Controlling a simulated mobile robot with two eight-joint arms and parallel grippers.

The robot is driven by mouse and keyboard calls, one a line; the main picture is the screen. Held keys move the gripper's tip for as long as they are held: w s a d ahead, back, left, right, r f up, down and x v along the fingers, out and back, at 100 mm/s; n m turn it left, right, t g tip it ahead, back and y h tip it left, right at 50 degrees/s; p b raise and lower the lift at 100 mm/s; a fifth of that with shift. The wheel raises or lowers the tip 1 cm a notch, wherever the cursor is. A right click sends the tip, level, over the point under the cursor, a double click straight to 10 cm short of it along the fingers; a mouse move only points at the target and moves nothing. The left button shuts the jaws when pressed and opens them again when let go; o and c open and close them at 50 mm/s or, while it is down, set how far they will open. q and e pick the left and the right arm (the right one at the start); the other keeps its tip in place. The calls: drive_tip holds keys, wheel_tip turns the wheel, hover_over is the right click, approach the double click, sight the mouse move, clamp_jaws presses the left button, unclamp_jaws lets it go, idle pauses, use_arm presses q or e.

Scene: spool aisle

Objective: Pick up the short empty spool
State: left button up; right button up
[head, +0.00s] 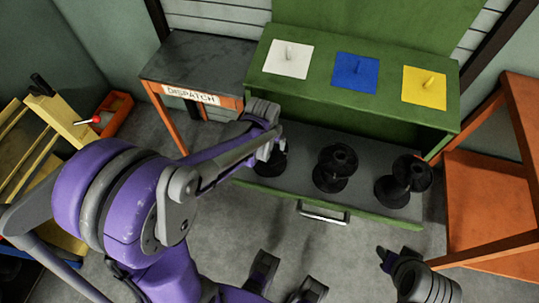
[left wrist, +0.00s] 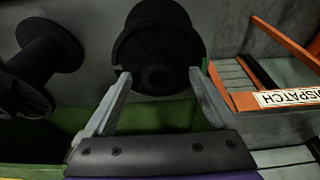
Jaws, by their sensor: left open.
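Three black spools stand in a row on the grey drawer floor: a left spool (head: 272,165), a middle spool (head: 336,168) and a right spool (head: 404,183). All look empty; I cannot tell surely which is short. My left gripper (head: 268,146) is over the left spool and hides part of it. In the left wrist view, the open left gripper (left wrist: 159,76) has one finger on each side of the near flange of the left spool (left wrist: 158,45), with no clear grip. The middle spool (left wrist: 40,65) shows at left. My right gripper (head: 388,260) is partly visible at the lower right.
Above the drawer, a green shelf (head: 318,88) carries white (head: 275,62), blue (head: 357,76) and yellow (head: 424,90) pegged squares. A dark table (head: 200,62) with a DISPATCH sign (head: 191,95) stands at left. An orange frame (head: 490,200) stands at right.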

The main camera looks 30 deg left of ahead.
use_arm(q)
drive_tip(key=shift+f, duration=0.1)
drive_tip(key=shift+c, duration=0.2)
clamp_jaws()
idle(0.4)
